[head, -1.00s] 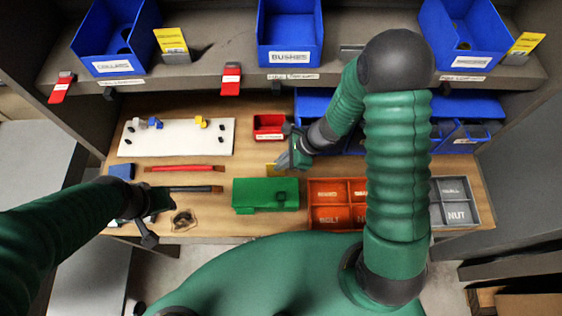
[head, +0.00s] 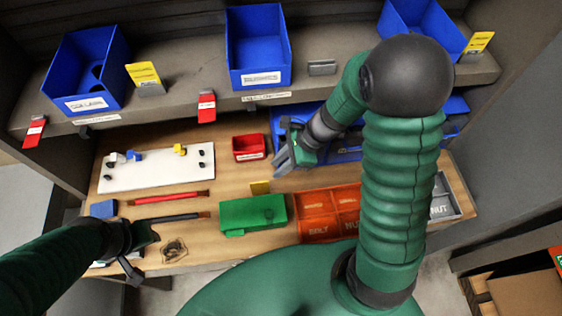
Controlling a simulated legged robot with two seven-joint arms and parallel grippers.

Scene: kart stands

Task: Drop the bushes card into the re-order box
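A yellow card (head: 260,187) stands on the workbench just behind the green box; its print is unreadable, and I take it for the bushes card. A small red open box (head: 249,147) with a white label stands farther back; it looks like the re-order box, but the label is too small to read. My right gripper (head: 281,165) is right of the red box and behind and right of the card, apart from the card. Its finger gap is unclear. My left gripper (head: 150,236) is over the bench's front left, near the black tool; its fingers are partly hidden.
Blue bins stand on the shelf, the middle one (head: 260,50) labelled bushes, with an empty-looking grey holder (head: 322,67) beside it. Green box (head: 252,214), orange divided tray (head: 318,229) and white board (head: 160,168) occupy the bench. My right arm hides part of the right side.

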